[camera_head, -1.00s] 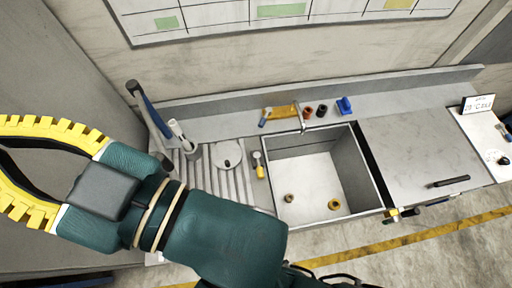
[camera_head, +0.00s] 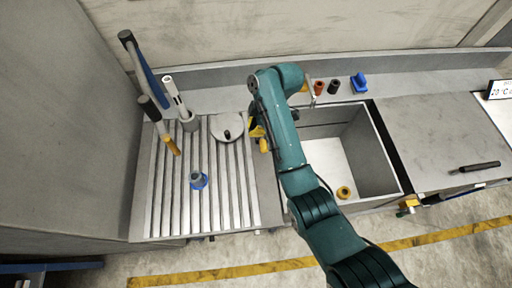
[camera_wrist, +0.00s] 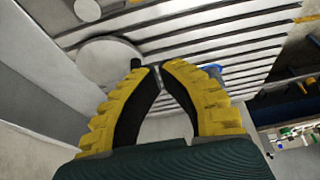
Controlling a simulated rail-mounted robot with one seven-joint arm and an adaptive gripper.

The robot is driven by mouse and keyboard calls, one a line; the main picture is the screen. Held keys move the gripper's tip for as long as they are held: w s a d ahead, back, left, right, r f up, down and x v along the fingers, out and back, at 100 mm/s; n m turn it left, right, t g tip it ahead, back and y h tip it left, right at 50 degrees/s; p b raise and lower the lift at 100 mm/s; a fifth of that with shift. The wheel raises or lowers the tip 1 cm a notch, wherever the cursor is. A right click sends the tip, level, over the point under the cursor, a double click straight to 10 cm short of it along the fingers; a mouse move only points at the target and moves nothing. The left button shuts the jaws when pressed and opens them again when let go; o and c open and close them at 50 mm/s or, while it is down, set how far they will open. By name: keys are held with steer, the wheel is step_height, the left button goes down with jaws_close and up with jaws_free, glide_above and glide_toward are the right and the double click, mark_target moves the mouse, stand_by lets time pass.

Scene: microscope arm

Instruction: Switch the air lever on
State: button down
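I cannot tell for sure which fixture is the air lever. A small yellow fitting (camera_head: 408,205) sits at the sink's front right edge. A blue fixture (camera_head: 359,83) stands on the back ledge. My gripper (camera_head: 257,130) is above the counter left of the sink, partly hidden by my arm, with yellow showing beside it. A dark knob shows beside the left fingertip, by a pale round plate (camera_wrist: 108,62).
The sink (camera_head: 385,150) is right of my gripper. Red (camera_head: 319,88) and black (camera_head: 334,87) fittings stand behind it. The right counter (camera_head: 435,135) is mostly clear.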

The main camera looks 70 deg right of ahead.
mark_target(262, 140)
steer(key=x, duration=0.9)
steer(key=shift+w+d, duration=0.1)
steer(key=shift+d, duration=0.05)
steer(key=shift+f, duration=0.55)
steer(key=shift+s+d+f+p, duration=0.1)
steer(key=shift+s+d, duration=0.1)
steer(key=shift+s, duration=0.2)
steer(key=shift+s+d+p, duration=0.1)
steer(key=shift+s+d, duration=0.15)
steer(key=shift+s, duration=0.15)
steer(key=shift+s+d+f+p, duration=0.1)
steer(key=shift+s+d, duration=0.1)
steer(key=shift+s, duration=0.25)
steer(key=shift+s+d+f, duration=0.15)
steer(key=shift+s, duration=0.2)
steer(key=shift+s, duration=0.1)
steer(key=shift+s+p, duration=0.1)
steer(key=shift+p, duration=0.3)
steer(key=shift+n, duration=0.3)
